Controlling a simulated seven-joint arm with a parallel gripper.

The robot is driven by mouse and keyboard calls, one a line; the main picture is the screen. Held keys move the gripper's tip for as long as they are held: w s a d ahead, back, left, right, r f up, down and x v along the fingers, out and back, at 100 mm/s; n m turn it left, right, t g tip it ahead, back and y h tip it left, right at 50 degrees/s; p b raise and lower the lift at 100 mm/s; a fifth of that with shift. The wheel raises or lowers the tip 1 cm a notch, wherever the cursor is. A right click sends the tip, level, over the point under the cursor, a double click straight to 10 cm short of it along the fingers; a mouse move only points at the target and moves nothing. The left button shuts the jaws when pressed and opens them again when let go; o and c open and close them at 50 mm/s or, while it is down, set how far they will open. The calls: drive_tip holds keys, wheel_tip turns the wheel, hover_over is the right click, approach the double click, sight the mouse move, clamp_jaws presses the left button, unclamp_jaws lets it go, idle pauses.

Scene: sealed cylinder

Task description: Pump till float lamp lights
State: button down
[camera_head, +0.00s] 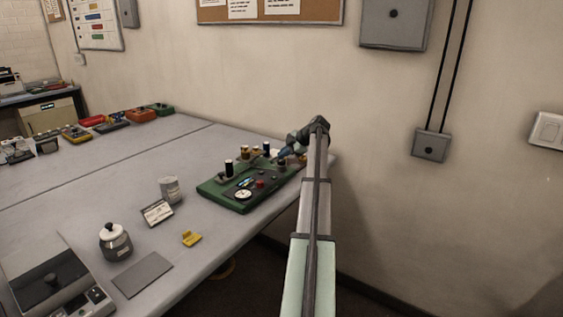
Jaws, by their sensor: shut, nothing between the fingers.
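A green-based device (211,191) sits near the table's right edge. Its dark top panel carries a round white gauge (243,195), a red knob or button (260,184), a small blue-lit display (245,183) and several upright posts with black or pale tops. A black-topped white post (229,167) stands at its left. My gripper (281,157) is at the device's back right, small and dark, shut with nothing seen in it. Whether it touches a part there I cannot tell. My arm hides the device's far right end. I cannot make out which part is the float lamp or whether it is lit.
Left of the device are a grey cup (170,190), a small label stand (157,213), a lidded white jar (115,241), a yellow block (192,239) and a grey mat (142,275). Several coloured items line the table's back edge. The middle of the table (110,165) is clear.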

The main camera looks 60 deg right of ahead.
sight(284, 161)
drive_tip(key=shift+f, duration=0.85)
idle(1.1)
drive_tip(key=shift+r, duration=1.3)
drive_tip(key=shift+r, duration=0.15)
drive_tip(key=shift+r, duration=2.35)
